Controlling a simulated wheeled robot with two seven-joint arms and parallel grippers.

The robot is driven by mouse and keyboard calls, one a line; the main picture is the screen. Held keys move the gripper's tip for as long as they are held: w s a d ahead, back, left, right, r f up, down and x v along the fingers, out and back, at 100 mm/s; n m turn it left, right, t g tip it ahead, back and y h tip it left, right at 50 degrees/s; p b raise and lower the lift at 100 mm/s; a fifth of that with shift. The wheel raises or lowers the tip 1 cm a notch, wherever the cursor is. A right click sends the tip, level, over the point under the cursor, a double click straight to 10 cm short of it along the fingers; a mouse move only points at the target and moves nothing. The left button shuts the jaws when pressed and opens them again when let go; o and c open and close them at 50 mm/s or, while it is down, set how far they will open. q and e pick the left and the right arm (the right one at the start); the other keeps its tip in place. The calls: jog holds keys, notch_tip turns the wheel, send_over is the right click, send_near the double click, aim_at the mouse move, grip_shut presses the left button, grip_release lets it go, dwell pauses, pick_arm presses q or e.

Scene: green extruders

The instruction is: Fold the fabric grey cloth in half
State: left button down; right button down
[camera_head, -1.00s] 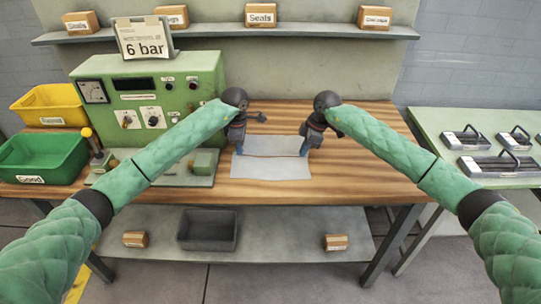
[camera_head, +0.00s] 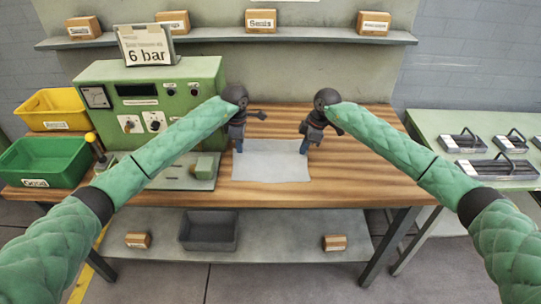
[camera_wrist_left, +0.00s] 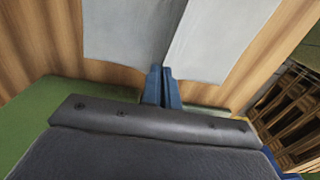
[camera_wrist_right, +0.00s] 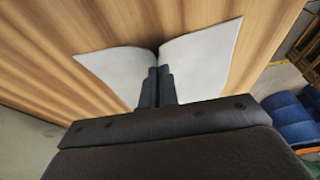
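The light grey cloth (camera_head: 270,165) lies on the wooden workbench and shows as one roughly rectangular panel. My left gripper (camera_head: 240,150) is at its far left corner, my right gripper (camera_head: 304,151) at its far right corner. In the left wrist view, the blue fingers (camera_wrist_left: 162,72) are together, with the cloth (camera_wrist_left: 215,40) creased at their tips. In the right wrist view, the fingers (camera_wrist_right: 158,74) are together and the cloth (camera_wrist_right: 200,60) spreads in two lobes from the pinch. Both grippers look shut on the cloth. Its underside and layers are hidden.
A green control panel (camera_head: 150,100) stands left of the cloth, with green (camera_head: 45,160) and yellow (camera_head: 55,108) bins beyond it. The workbench (camera_head: 365,160) is clear to the right. A side table (camera_head: 440,140) holds several metal clamps or handles.

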pick_arm(q)
jog(key=shift+r+p, duration=0.45)
jog(key=shift+r, duration=0.3)
pick_arm(e)
jog(key=shift+r, duration=0.75)
